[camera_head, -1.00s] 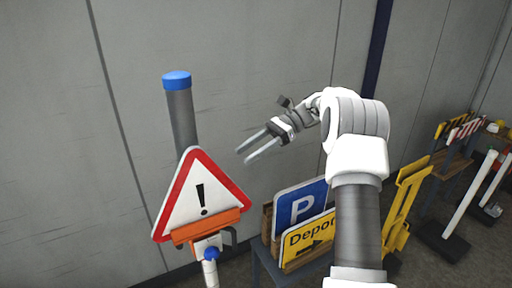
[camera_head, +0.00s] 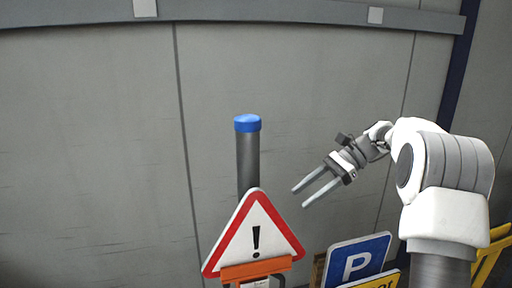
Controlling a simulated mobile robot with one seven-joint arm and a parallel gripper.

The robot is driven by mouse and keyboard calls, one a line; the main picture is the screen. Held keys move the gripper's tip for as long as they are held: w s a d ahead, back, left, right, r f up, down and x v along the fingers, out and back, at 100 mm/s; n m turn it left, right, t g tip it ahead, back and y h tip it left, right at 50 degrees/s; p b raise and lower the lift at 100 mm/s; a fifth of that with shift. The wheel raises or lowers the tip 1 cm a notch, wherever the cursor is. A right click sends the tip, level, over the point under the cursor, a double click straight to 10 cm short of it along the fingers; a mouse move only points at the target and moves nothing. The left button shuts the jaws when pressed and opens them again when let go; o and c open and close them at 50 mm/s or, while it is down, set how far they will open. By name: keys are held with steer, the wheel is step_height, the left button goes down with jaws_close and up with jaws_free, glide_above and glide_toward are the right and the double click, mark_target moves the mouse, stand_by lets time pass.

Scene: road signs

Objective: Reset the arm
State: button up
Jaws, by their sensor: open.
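My gripper (camera_head: 308,198) is open and empty. Its two grey fingers are apart and point down and left, in front of the grey wall. My arm (camera_head: 440,185) comes in from the right side of the picture. The gripper shows up and to the right of a triangular warning sign (camera_head: 254,241) with a red border and a black exclamation mark, and no contact shows. The sign is at a grey post (camera_head: 248,165) with a blue cap, with an orange piece (camera_head: 256,269) at its lower edge.
A yellow frame (camera_head: 490,252) shows at the right edge behind my arm. A grey wall (camera_head: 90,150) fills the background, with a rail (camera_head: 260,11) along its top.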

steer(key=s+a+r+n+t+h, duration=0.2)
steer(key=s+n+h, duration=0.1)
steer(key=s, duration=0.4)
steer(key=s+a+r+n+t+h, duration=0.1)
steer(key=s+a+r+n+h, duration=0.2)
steer(key=s, duration=0.5)
steer(key=s+d+f+n+t+h, duration=0.1)
steer(key=s+f+n+t+h, duration=0.1)
steer(key=s+n, duration=0.2)
steer(key=s+d+f+n+t+h, duration=0.2)
steer(key=s+f+n+t+h, duration=0.1)
steer(key=s, duration=0.6)
steer(key=shift+d+n, duration=0.15)
steer(key=shift+n, duration=0.35)
